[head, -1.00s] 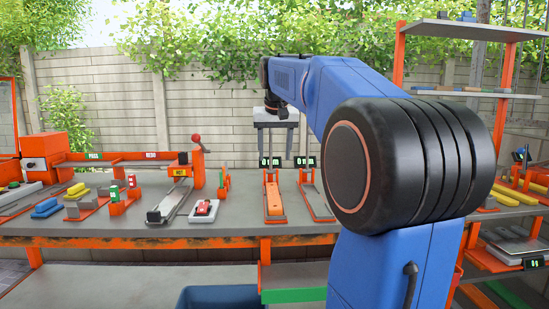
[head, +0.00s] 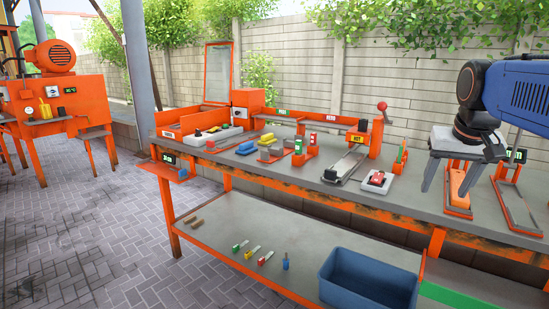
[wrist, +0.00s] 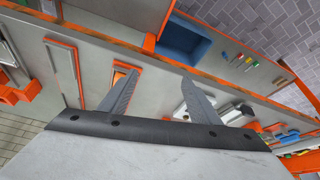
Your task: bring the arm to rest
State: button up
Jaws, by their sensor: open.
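My gripper (head: 463,186) hangs from my blue arm at the right of the head view, with its two grey fingers pointing down over the workbench. The fingers are apart and nothing is between them. In the wrist view my gripper (wrist: 155,88) also shows open and empty, above the bench top. An orange bar in a tray (head: 459,185) lies behind the fingers, partly hidden by them. I cannot tell the exact height of the fingertips above the bench.
A blue bin (head: 368,280) sits on the lower shelf. An orange machine (head: 62,100) stands at far left. Paved floor (head: 90,240) is clear.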

jog(key=s+a+f+n, duration=0.1)
jog(key=s+a+f, duration=0.2)
jog(key=s+f, duration=0.3)
jog(key=s+a+f+n+y, duration=0.1)
jog(key=s+a+f, duration=0.3)
jog(key=s+f, duration=0.2)
jog(key=s+a+f+n, duration=0.2)
jog(key=s+a+f, duration=0.2)
jog(key=s+f, duration=0.2)
notch_tip(320, 180, down, 3)
jog(key=shift+r+y, duration=0.1)
jog(key=shift+y, duration=0.2)
